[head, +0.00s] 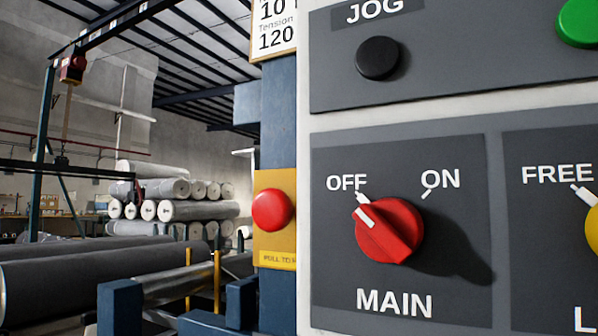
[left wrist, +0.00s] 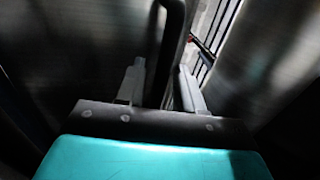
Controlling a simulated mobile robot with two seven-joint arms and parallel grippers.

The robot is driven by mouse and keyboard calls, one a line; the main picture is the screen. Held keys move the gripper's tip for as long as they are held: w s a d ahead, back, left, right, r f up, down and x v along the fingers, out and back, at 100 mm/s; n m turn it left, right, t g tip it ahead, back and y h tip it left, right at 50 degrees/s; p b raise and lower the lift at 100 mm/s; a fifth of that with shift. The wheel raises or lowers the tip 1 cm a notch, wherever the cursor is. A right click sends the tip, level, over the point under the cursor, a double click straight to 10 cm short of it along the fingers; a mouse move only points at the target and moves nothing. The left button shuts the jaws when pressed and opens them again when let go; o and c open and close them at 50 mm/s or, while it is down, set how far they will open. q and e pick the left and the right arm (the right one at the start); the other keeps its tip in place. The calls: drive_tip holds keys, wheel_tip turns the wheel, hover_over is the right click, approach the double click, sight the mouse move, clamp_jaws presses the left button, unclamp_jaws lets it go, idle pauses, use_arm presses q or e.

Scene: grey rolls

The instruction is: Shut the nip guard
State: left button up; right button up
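My left gripper (left wrist: 160,72) shows in the left wrist view, with a teal body and two grey fingers standing apart. A dark, curved bar (left wrist: 172,40) runs down from the top between or just beyond the fingers. I cannot tell whether either finger touches it, or whether it belongs to the nip guard. Smooth dark metallic surfaces (left wrist: 265,55) lie beyond on both sides. I cannot make out the nip guard for certain in either view. Neither gripper shows in the head view, and my right gripper is not in view.
A control panel (head: 400,120) fills the right of the head view; its red MAIN knob (head: 390,230) has its white mark toward OFF. A red button (head: 272,210) sits on a yellow plate left of it. Grey rolls (head: 190,211) are stacked behind.

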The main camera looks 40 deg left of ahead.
use_arm(q)
drive_tip(key=shift+c, duration=0.5)
clamp_jaws()
drive_tip(key=shift+p+x, duration=0.35)
drive_tip(key=shift+x, duration=0.75)
drive_tip(key=shift+o, duration=0.5)
unclamp_jaws()
drive_tip(key=shift+w+d, duration=0.1)
drive_tip(key=shift+d, duration=0.05)
